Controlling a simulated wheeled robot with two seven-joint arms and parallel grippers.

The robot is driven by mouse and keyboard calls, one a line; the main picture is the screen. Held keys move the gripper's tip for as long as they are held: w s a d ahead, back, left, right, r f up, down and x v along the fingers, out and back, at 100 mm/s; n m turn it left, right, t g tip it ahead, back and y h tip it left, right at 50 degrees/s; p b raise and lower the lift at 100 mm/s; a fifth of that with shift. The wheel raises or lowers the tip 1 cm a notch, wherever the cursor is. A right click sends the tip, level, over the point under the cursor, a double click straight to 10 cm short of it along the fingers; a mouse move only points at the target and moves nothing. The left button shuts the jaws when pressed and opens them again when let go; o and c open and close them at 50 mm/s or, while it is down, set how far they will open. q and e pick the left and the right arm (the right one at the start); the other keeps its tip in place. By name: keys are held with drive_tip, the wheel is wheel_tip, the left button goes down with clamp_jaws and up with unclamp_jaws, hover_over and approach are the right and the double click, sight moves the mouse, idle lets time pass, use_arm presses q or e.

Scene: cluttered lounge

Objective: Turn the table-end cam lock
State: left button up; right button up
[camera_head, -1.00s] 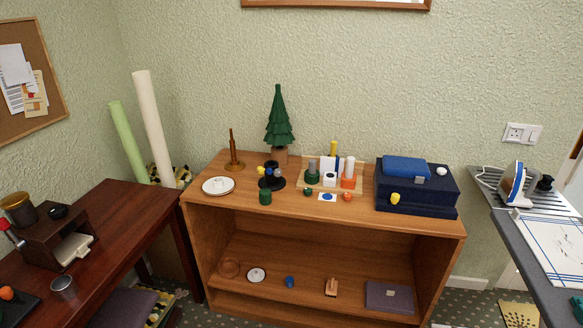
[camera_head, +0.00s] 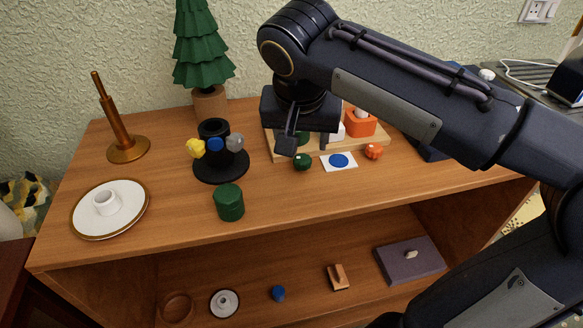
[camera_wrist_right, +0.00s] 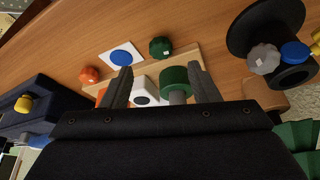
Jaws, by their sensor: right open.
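My right gripper (camera_head: 306,145) is open and points down over the wooden board (camera_head: 376,144) on the cabinet top. In the right wrist view its two fingers (camera_wrist_right: 162,84) are spread. Between them show a green round piece with a grey stem (camera_wrist_right: 174,80) and a white block with a black round spot (camera_wrist_right: 144,91); I cannot tell whether they touch the fingers. In the head view the gripper partly hides these pieces. An orange piece (camera_head: 361,122) stands at the board's right. No part is clearly recognizable as the cam lock. My left gripper is not in view.
A dark stand with yellow, blue and grey knobs (camera_head: 221,170), a green jar (camera_head: 229,203) and a white plate (camera_head: 80,215) lie left. A small green knob (camera_head: 303,162), blue-dot card (camera_head: 339,162) and orange knob (camera_head: 373,151) sit before the board. A dark blue box (camera_wrist_right: 35,110) is beside it.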

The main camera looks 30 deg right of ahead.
sight(302, 160)
drive_tip(key=b+x, duration=0.2)
drive_tip(key=x, duration=0.5)
drive_tip(key=shift+w+d+f+b, duration=0.15)
drive_tip(key=shift+w+f+b, duration=0.15)
drive_tip(key=shift+b, duration=0.05)
drive_tip(key=c, duration=1)
